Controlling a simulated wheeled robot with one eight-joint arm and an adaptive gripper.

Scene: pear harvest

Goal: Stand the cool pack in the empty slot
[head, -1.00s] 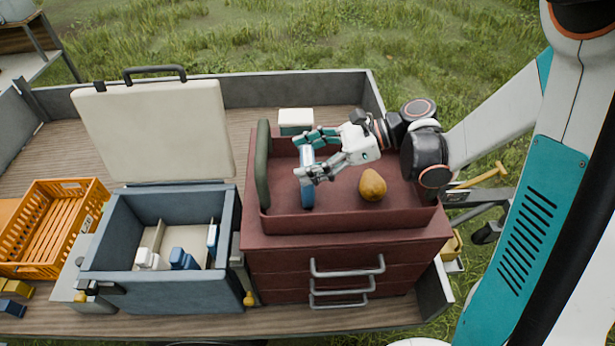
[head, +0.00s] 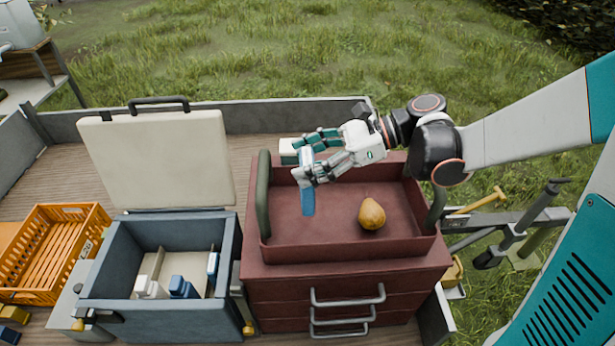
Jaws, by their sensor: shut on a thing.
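My gripper (head: 310,164) is shut on a blue cool pack (head: 308,200), which hangs upright over the left part of the red tray-topped cabinet. The pack's upper part is partly hidden by the fingers. The blue-grey cool box (head: 160,312) stands open to the left of the cabinet, with a beige divider (head: 152,262) inside. A white item (head: 150,288) and a blue item (head: 183,288) stand at its front, and a blue-and-white pack (head: 212,266) stands against its right wall. I cannot tell which slot is empty.
The box's cream lid (head: 160,160) stands raised behind it. A pear (head: 371,213) lies in the red tray (head: 340,254), whose dark green handle (head: 263,195) rises between gripper and box. A white-topped box (head: 289,150) is behind. An orange crate (head: 45,250) is at left.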

